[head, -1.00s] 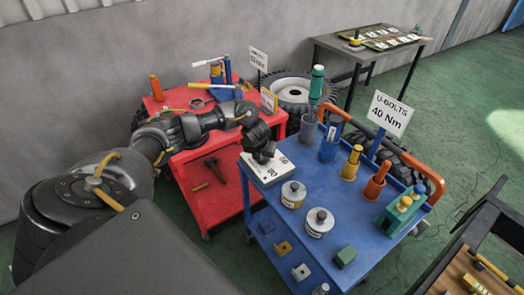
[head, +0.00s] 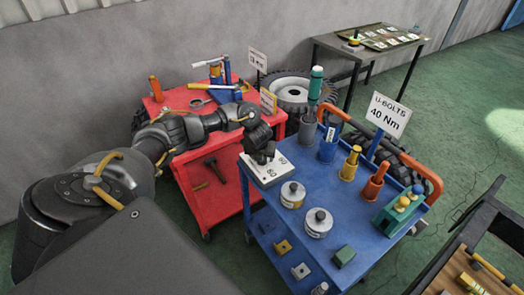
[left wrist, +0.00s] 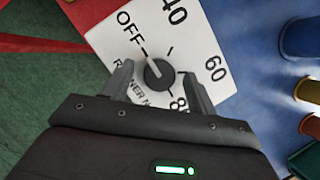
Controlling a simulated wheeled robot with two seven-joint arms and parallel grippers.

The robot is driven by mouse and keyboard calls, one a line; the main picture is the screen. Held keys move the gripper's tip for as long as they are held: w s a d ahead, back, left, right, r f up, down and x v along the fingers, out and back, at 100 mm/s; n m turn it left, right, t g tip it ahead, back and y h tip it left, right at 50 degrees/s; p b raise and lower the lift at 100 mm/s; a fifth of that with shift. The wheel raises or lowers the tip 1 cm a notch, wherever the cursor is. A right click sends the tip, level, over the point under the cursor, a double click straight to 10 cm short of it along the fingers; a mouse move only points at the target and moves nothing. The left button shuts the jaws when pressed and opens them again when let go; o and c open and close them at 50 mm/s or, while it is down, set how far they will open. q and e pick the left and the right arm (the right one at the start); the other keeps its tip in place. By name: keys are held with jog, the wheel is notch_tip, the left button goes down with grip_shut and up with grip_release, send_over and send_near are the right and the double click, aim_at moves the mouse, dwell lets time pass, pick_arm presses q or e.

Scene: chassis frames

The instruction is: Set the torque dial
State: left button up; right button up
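The torque dial is a dark round knob (left wrist: 159,76) on a white panel (left wrist: 128,48) marked OFF, 40, 60 and 80. Its white pointer line faces up-left toward OFF in the left wrist view. The panel also shows in the head view (head: 270,177), at the near left corner of the blue cart. My left gripper (left wrist: 157,72) is open, one finger on each side of the knob, with gaps visible. In the head view it (head: 261,158) hides the knob. A sign (head: 388,115) reads "U-BOLTS 40 Nm". My right gripper is not in view.
The blue cart (head: 335,258) carries two metal canisters (head: 318,222), several coloured holders and a green block (head: 399,210). A red cart (head: 215,210) with tools stands left of it. A wooden-topped bench (head: 455,270) is at the lower right.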

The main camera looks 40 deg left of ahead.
pick_arm(q)
jog(key=v, duration=0.5)
jog(key=shift+d+r, duration=0.1)
jog(key=shift+r, duration=0.3)
jog(key=p+v, duration=0.2)
jog(key=v, duration=0.3)
jog(key=shift+s+p, duration=0.15)
jog(key=shift+p, duration=0.15)
